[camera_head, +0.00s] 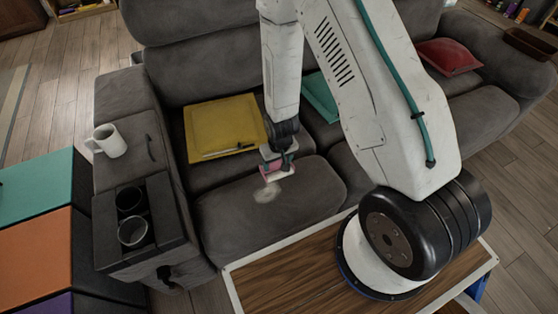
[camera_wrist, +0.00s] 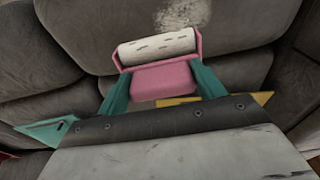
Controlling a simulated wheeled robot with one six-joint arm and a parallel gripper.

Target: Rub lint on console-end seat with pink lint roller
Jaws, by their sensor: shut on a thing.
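My gripper (camera_head: 279,167) is above the grey console-end seat (camera_head: 315,192) of the sofa. In the wrist view my gripper (camera_wrist: 164,86) has its teal fingers shut on the pink lint roller (camera_wrist: 168,79). The roller's white sheet cylinder, with dark dashes, faces away from the gripper. In the head view the lint roller (camera_head: 272,177) is small, beside the lint. The pale lint patch (camera_head: 266,194) lies on the seat; it also shows in the wrist view (camera_wrist: 184,10), just beyond the roller. I cannot tell whether the roller touches the seat.
A yellow cushion (camera_head: 222,122) with a pen-like item lies at the seat's back. The console (camera_head: 108,232) at left has cup holders and a white mug (camera_head: 107,141). A teal cushion (camera_head: 320,97) and red cushion (camera_head: 449,57) lie farther right. A wood-topped surface is at the front.

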